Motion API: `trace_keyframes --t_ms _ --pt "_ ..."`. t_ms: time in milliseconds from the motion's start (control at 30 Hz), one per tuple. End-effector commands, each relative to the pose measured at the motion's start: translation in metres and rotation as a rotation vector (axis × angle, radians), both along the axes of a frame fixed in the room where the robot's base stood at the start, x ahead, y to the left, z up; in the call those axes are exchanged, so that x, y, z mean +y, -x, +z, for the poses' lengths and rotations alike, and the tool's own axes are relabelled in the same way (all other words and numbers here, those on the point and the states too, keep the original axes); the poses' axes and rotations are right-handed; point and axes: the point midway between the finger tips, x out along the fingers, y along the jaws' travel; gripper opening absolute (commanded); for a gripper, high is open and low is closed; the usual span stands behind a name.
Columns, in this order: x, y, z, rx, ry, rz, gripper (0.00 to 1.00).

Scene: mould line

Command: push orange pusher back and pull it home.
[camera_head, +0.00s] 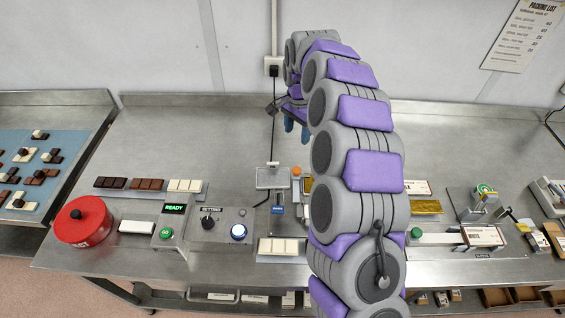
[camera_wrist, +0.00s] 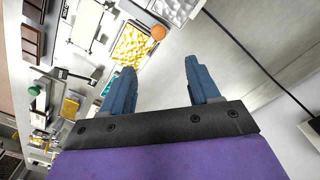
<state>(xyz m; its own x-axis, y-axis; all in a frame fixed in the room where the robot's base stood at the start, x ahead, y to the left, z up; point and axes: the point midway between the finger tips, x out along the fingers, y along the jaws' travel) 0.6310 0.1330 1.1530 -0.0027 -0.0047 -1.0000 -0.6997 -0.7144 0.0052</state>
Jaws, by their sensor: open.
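The orange pusher shows as a small round orange knob (camera_head: 296,171) on the bench, just left of my arm. In the wrist view the orange knob (camera_wrist: 158,32) lies beyond the gap between my fingertips, beside a tray of yellow pieces (camera_wrist: 131,48). My gripper (camera_head: 297,128) hangs above the back of the bench with its blue fingers pointing down. In the wrist view my gripper (camera_wrist: 159,66) is open and empty, apart from the knob. My arm hides part of the mechanism right of the knob in the head view.
A metal tray (camera_head: 271,178) stands just left of the knob. The back left of the bench is clear.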

Motion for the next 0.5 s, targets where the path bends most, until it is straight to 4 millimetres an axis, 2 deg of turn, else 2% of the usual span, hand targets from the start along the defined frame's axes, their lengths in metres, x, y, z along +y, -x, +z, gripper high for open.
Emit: trace_keyframes --t_ms 167,500 --pt "-0.001 -0.002 -0.013 0.002 0.002 -0.009 0.61" --pt "0.013 -0.003 -0.077 0.001 0.016 -0.006 0.61"
